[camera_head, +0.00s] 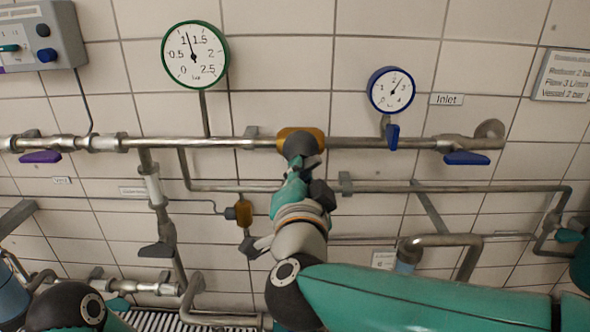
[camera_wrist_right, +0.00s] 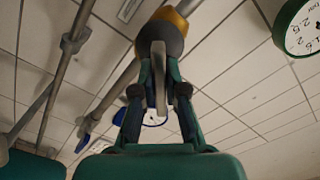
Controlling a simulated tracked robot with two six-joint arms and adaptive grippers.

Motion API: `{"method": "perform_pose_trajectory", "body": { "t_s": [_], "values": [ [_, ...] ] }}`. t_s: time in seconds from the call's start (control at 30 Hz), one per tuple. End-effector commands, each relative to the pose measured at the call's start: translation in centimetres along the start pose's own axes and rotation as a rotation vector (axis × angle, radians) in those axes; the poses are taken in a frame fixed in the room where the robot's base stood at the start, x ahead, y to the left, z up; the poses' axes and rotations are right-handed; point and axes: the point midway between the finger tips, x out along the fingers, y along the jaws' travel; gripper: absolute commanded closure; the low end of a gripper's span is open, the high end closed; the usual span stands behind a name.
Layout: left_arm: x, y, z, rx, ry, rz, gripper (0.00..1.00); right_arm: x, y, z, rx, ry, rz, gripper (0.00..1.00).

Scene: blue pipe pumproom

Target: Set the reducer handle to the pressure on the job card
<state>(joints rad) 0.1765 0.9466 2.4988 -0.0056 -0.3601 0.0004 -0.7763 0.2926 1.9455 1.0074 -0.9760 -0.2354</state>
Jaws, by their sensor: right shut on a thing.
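The reducer (camera_head: 287,136) is a brass body on the upper pipe, and it also shows in the wrist view (camera_wrist_right: 177,19). Its grey handle (camera_wrist_right: 158,75) stands between the fingers of my right gripper (camera_wrist_right: 158,88), which is shut on it. In the head view my right gripper (camera_head: 303,165) covers most of the handle. The green-rimmed gauge (camera_head: 207,62) has its needle between 1 and 1.5, nearer 1. The job card (camera_head: 563,76) at the right edge is blurred; its top line seems to read Reducer 2 bar. My left gripper is out of view.
A blue-rimmed gauge (camera_head: 392,90) hangs beside the Inlet label (camera_head: 446,99). A blue lever (camera_head: 466,158) and a purple lever (camera_head: 40,157) sit on the upper pipe. A grey control box (camera_head: 40,40) is at top left. Lower pipes run close beneath my right arm.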

Motion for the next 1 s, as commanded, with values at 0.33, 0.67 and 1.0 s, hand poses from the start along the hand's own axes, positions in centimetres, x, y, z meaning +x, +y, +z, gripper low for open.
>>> {"method": "perform_pose_trajectory", "body": {
  "t_s": [0.33,0.67,1.0],
  "values": [
    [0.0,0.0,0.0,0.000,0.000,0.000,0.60,0.0,0.3,0.1,0.000,-0.001,0.008,0.77],
    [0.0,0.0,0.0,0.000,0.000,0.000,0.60,0.0,0.1,0.1,0.001,-0.001,0.003,0.64],
    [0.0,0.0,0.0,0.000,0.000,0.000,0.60,-2.9,-0.1,0.1,0.001,-0.003,-0.002,0.64]
  ]
}}
